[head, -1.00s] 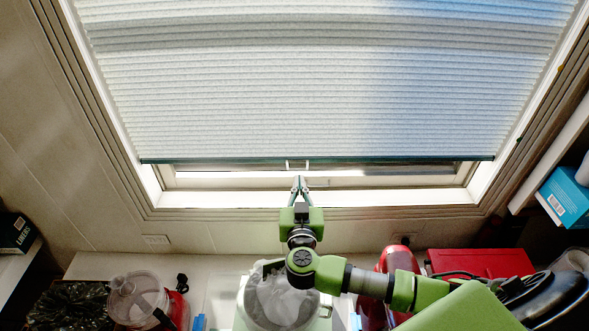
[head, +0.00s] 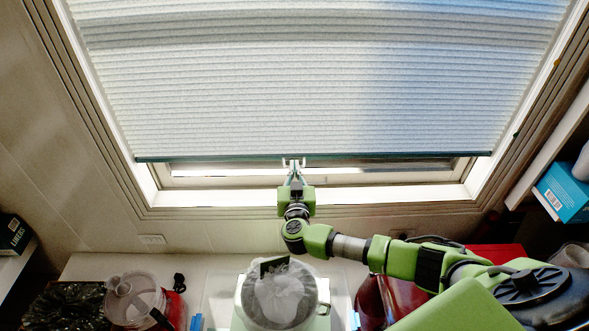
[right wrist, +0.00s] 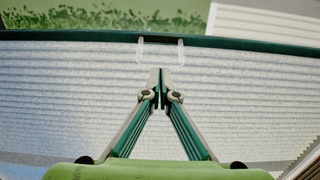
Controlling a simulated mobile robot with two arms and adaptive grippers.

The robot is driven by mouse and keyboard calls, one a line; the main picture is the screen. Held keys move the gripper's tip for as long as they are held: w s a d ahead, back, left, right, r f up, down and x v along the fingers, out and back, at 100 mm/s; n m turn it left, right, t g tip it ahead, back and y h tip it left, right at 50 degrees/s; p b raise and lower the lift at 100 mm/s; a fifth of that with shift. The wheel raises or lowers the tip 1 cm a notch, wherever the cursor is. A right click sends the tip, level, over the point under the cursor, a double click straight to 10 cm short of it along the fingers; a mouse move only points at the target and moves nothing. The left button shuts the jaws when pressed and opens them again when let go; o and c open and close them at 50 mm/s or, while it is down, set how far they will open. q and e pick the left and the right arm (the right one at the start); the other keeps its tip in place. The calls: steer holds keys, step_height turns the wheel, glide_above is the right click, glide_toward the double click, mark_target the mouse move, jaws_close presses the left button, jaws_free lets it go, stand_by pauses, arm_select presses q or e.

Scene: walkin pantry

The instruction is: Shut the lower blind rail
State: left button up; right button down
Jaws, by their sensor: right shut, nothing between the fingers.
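The lower blind rail (head: 220,158) is a thin dark green bar along the bottom edge of a pale pleated blind (head: 300,95). It hangs a little above the window's bottom frame, leaving a narrow gap. A small pale U-shaped handle (head: 303,162) sits at the rail's middle. My right gripper (head: 294,170) is shut and empty, close to the handle. In the right wrist view the shut fingertips (right wrist: 161,73) point at the rail (right wrist: 75,37), just short of the handle (right wrist: 181,52). I cannot tell whether they touch. My left gripper is not in view.
Below the window is a counter (head: 222,275) with a pot (head: 310,305), a clear-lidded jar (head: 130,298) and a red appliance (head: 370,300). A blue box (head: 563,193) stands on the right shelf. Green foliage (right wrist: 100,14) shows beyond the rail.

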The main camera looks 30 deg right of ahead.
step_height(320, 180, down, 15)
steer(key=b, duration=0.4)
stand_by(0.4)
steer(key=shift+r, duration=0.25)
